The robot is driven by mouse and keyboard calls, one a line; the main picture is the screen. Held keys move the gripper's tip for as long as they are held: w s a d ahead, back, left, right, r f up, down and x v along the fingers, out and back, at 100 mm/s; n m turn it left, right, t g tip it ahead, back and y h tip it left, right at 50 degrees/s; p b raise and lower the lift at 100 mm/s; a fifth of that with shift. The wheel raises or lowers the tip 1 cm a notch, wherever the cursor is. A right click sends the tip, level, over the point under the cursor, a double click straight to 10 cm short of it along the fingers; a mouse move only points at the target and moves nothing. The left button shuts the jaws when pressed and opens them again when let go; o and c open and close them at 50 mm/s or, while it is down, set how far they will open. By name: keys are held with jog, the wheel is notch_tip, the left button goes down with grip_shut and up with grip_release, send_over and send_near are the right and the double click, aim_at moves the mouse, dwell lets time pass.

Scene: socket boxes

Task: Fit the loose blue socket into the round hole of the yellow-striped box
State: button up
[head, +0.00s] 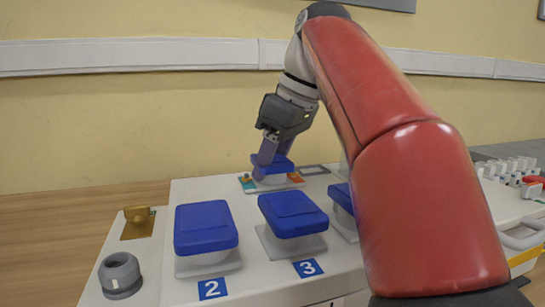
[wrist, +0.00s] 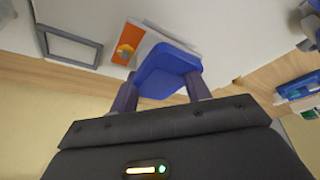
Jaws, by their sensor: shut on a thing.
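My gripper (head: 267,160) points down at the far side of the white bench top and is shut on a blue socket (head: 284,164) with a pale base. In the wrist view the blue socket (wrist: 166,68) sits between the two fingers. The socket is at a small plate (head: 295,178) with orange and teal patches; I cannot tell whether it rests on the plate or is just above it. A yellow stripe (head: 524,257) shows on a white box at the right edge. No round hole is clearly visible in that box; my red arm hides part of the view.
Blue-topped sockets stand in front, by label 2 (head: 212,289) and label 3 (head: 307,268), with another partly behind my arm. A grey ring-shaped part (head: 120,276) and a brass part (head: 138,215) are at left. An empty grey frame (wrist: 70,46) lies beside the plate. A wall is behind.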

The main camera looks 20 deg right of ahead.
jog(key=o, duration=1.1)
jog(key=p+v, duration=0.4)
jog(key=v, duration=0.3)
jog(key=shift+s+d+r, duration=0.1)
jog(key=shift+r, duration=0.25)
jog(key=shift+s, duration=0.1)
